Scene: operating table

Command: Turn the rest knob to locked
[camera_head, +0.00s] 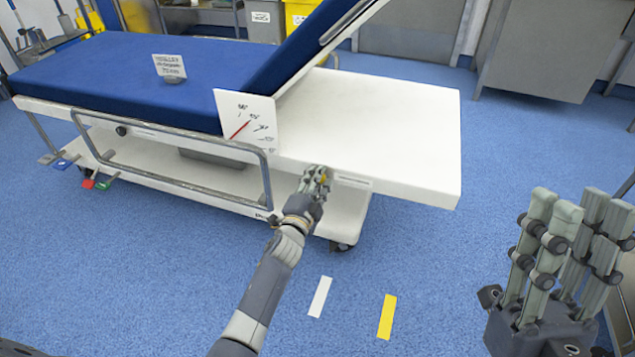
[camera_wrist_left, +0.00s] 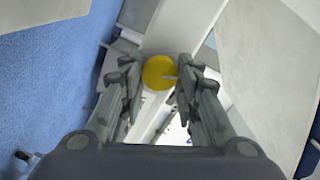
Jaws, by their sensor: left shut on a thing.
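The rest knob (camera_wrist_left: 160,72) is a round yellow knob with a small pale pointer mark toward its right side in the left wrist view. My left gripper (camera_wrist_left: 157,80) has its fingers on both sides of it and is shut on it. In the head view, my left gripper (camera_head: 317,178) is at the side of the table frame, below the raised backrest (camera_head: 300,45). The knob is mostly hidden there by the fingers, and any label by it is too small to read. My right gripper (camera_head: 565,240) is open and empty at the lower right, away from the table.
The operating table (camera_head: 400,130) has a blue pad and a white angle card (camera_head: 246,120) with a red needle. A metal side rail (camera_head: 190,140) runs left of my left gripper. White (camera_head: 320,297) and yellow (camera_head: 387,316) floor strips lie in front.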

